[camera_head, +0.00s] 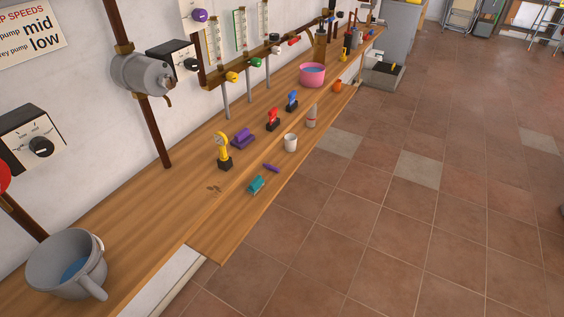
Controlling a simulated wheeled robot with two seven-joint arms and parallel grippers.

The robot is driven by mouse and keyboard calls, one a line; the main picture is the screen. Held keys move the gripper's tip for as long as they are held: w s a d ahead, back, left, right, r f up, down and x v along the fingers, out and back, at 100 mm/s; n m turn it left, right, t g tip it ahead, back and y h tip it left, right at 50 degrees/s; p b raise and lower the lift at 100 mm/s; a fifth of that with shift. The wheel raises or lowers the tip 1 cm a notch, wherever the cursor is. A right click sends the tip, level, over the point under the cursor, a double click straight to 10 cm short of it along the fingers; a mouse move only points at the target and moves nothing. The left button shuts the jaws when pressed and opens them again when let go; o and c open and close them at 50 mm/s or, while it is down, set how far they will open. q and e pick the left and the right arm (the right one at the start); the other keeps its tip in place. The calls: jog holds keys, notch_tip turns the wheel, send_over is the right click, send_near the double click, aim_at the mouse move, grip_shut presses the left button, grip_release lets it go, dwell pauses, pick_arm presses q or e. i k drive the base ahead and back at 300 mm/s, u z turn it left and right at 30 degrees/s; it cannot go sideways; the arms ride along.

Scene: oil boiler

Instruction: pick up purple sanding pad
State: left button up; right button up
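A purple block-like object (243,138), which looks like the purple sanding pad, lies on the wooden bench (140,225) toward the wall. A teal object (256,184) shaped like a small pad or brush lies near the front edge too. Neither of my grippers is in view.
A grey pot (62,268) with blue liquid stands at the near left. Pipes and valves line the wall. The tiled floor (400,230) is clear.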

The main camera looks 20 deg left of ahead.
aim_at(244, 137)
jog(key=z, duration=0.5)
jog(key=i, duration=2.1)
jog(key=u, duration=1.15)
